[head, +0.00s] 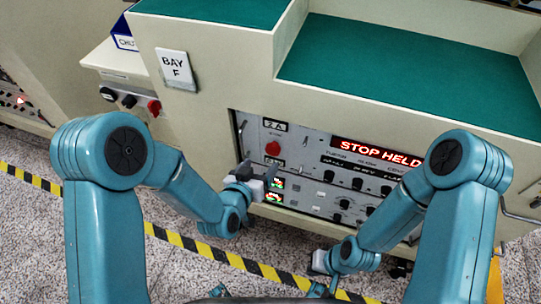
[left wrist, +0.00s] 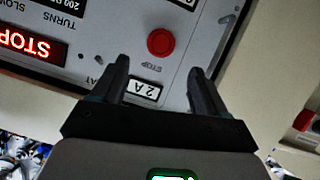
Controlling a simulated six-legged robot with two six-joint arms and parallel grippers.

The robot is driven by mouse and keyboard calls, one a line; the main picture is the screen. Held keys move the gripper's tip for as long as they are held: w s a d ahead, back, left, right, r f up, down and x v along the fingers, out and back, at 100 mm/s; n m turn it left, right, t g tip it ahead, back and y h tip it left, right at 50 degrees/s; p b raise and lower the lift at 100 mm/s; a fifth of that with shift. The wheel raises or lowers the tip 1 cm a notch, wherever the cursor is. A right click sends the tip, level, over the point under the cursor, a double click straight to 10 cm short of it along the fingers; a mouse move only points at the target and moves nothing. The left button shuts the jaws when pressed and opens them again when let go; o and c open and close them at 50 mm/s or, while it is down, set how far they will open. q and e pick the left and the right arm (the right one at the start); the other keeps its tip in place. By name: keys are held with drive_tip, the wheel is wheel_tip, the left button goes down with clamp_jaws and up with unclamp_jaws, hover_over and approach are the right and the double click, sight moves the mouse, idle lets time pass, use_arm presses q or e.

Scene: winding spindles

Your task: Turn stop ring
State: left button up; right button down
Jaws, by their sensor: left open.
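A red round stop button (head: 272,148) sits on the grey control panel (head: 312,150), at its left end. In the left wrist view the red button (left wrist: 160,42) appears upside down with a "STOP" label by it; a separate ring around it cannot be made out. My left gripper (head: 257,170) is open and empty in front of the panel, just below the button in the head view. In the left wrist view its two fingers (left wrist: 159,70) stand apart, with the button beyond and between their tips, not held. My right gripper (head: 319,262) is low near the floor; its jaws are unclear.
A red lit display (head: 380,151) reads "STOP HELD". Black knobs (head: 357,184) and small green-red readouts (head: 274,197) fill the panel. A side box (head: 130,85) at left carries another red knob (head: 154,107). Yellow-black tape (head: 185,242) crosses the speckled floor.

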sight(272, 152)
use_arm(q)
drive_tip(key=x, duration=0.9)
drive_tip(key=shift+w+f, duration=0.1)
drive_tip(key=shift+w, duration=0.05)
drive_tip(key=c, duration=1.1)
